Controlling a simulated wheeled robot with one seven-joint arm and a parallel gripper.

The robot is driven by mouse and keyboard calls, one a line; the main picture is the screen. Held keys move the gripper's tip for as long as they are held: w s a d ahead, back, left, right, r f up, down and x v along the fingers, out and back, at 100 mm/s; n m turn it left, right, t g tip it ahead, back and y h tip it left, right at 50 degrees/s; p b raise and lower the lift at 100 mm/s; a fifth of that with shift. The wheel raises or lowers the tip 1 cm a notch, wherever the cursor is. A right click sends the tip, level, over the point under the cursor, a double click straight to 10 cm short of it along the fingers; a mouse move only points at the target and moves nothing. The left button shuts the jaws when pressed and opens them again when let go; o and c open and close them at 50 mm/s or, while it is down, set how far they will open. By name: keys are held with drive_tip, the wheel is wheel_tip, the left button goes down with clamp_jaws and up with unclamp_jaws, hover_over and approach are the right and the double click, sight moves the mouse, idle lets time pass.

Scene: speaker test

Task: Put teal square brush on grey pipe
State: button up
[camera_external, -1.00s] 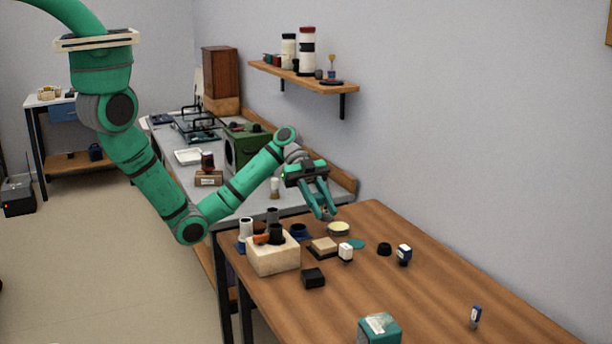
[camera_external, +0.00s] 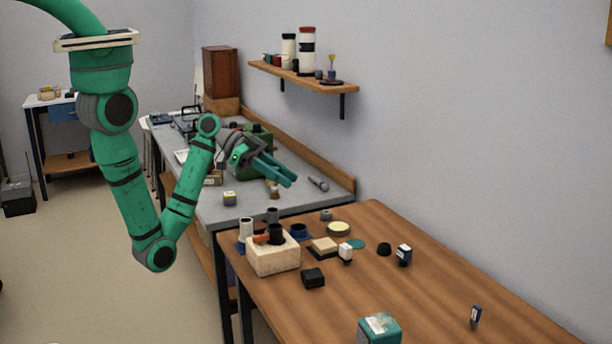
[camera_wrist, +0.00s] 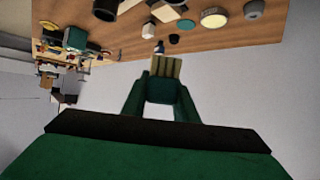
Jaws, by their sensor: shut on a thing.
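My gripper (camera_external: 289,180) is raised above the near end of the grey bench, its fingers pointing right and down. In the wrist view, my gripper (camera_wrist: 162,82) is shut on the teal square brush (camera_wrist: 161,92), with its tan bristles pointing away from the palm. The brush cannot be made out in the external view. A short grey cylinder (camera_external: 326,214), probably the grey pipe, stands at the back of the wooden table. It also shows at the top right of the wrist view (camera_wrist: 254,9), apart from my gripper.
Beside the cylinder lie a round cream-topped tin (camera_external: 339,228) and a teal disc (camera_external: 356,243). A pale block (camera_external: 273,256) with tubes stands at the table's left. A dark-ended grey tool (camera_external: 318,184) lies on the bench.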

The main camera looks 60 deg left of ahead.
wheel_tip(320, 180, down, 8)
idle(0.5)
drive_tip(key=shift+s+a, duration=0.1)
drive_tip(key=o, duration=1.1)
drive_tip(key=shift+c, duration=0.2)
drive_tip(key=v, duration=1.2)
